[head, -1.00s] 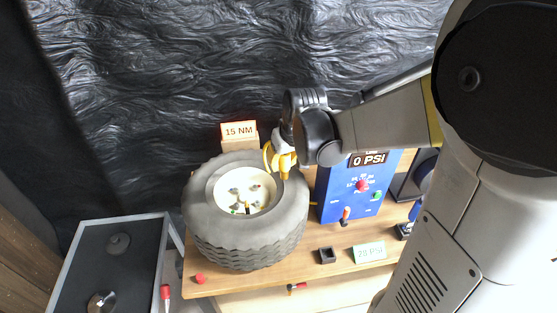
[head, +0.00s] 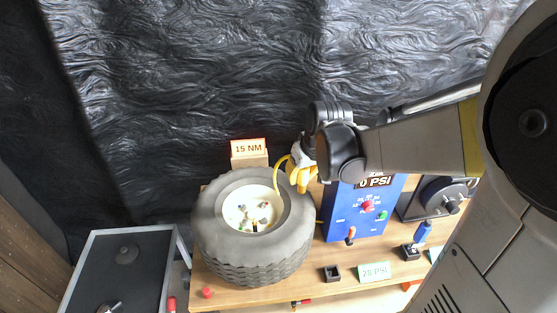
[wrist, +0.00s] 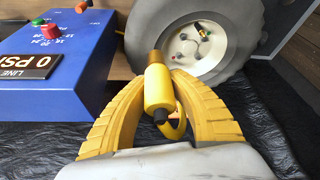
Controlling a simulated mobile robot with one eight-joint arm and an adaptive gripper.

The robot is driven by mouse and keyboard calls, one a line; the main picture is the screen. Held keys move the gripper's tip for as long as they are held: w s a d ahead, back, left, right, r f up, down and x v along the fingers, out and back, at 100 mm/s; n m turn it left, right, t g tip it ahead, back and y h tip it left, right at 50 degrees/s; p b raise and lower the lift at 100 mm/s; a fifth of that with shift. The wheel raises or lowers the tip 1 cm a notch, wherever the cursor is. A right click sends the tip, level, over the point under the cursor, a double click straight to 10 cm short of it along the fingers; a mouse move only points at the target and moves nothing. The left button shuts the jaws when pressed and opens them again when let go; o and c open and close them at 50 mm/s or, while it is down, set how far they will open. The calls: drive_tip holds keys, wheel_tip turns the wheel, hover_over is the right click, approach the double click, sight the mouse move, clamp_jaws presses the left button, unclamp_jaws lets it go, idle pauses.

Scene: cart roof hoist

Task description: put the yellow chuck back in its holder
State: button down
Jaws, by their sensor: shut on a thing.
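My gripper (head: 303,176) is shut on the yellow chuck (wrist: 158,92), seen between its two curved yellow fingers in the wrist view. The chuck has a brass-coloured end pointing away from my wrist and a dark end nearer it. A yellow hose (head: 279,172) curves beside my gripper in the head view. My gripper is above the right rear edge of the tire (head: 220,255), left of the blue panel (head: 345,222). A small black square open block (head: 331,274) stands empty at the bench front; I cannot tell for certain that it is the holder.
The blue inflator panel shows "0 PSI". A "28 PSI" card (head: 375,272) stands right of the black block. Another black block (head: 411,252) stands farther right by a blue-handled tool (head: 422,232). A "15 NM" sign (head: 248,148) is behind the tire. A red cap (head: 207,293) lies front left.

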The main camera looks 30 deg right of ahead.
drive_tip(key=s+d+p, duration=0.1)
drive_tip(key=s+d, duration=0.7)
drive_tip(key=s, duration=0.3)
drive_tip(key=shift+d, duration=0.3)
drive_tip(key=shift+f, duration=0.1)
wheel_tip(320, 180, down, 26)
drive_tip(key=b, duration=2.2)
drive_tip(key=shift+b, duration=0.3)
